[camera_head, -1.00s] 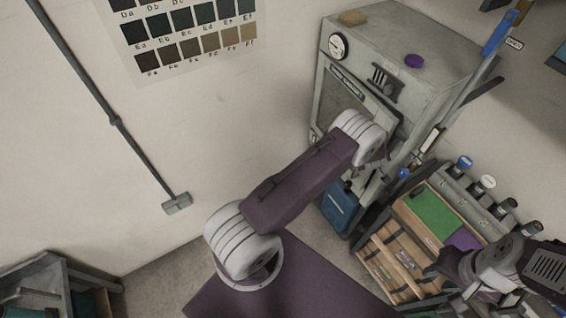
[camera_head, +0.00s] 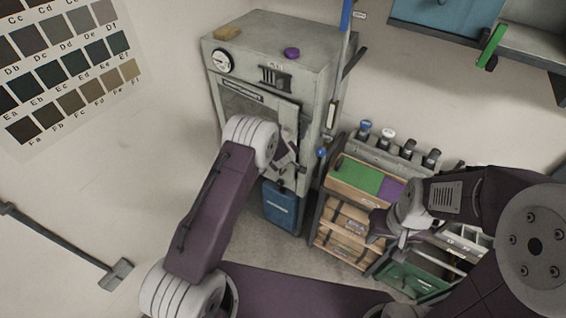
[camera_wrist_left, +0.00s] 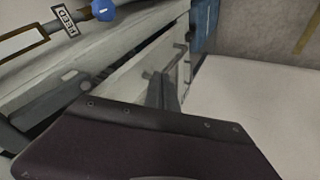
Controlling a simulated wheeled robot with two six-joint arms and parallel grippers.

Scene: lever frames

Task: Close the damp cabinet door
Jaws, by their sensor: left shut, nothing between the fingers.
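The damp cabinet (camera_head: 325,75) is a grey box with a dial and a vent, against the wall in the head view. Its door (camera_head: 237,104) has a dark panel and a label. The door's right edge seems to stand slightly out from the body; my left arm partly hides it. My left gripper is at the door's right side, largely hidden behind my wrist in the head view. In the left wrist view, the left gripper (camera_wrist_left: 163,88) is shut and empty, close to a pale grey surface with small fittings; contact is unclear. My right gripper (camera_head: 388,230) hangs before the shelf rack.
A blue container (camera_head: 283,206) stands below the cabinet door. A rack (camera_head: 318,222) with wooden boxes, a green panel and several capped bottles stands right of the cabinet. A sponge-like block (camera_head: 228,33) and a purple item (camera_head: 291,53) lie on top of the cabinet.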

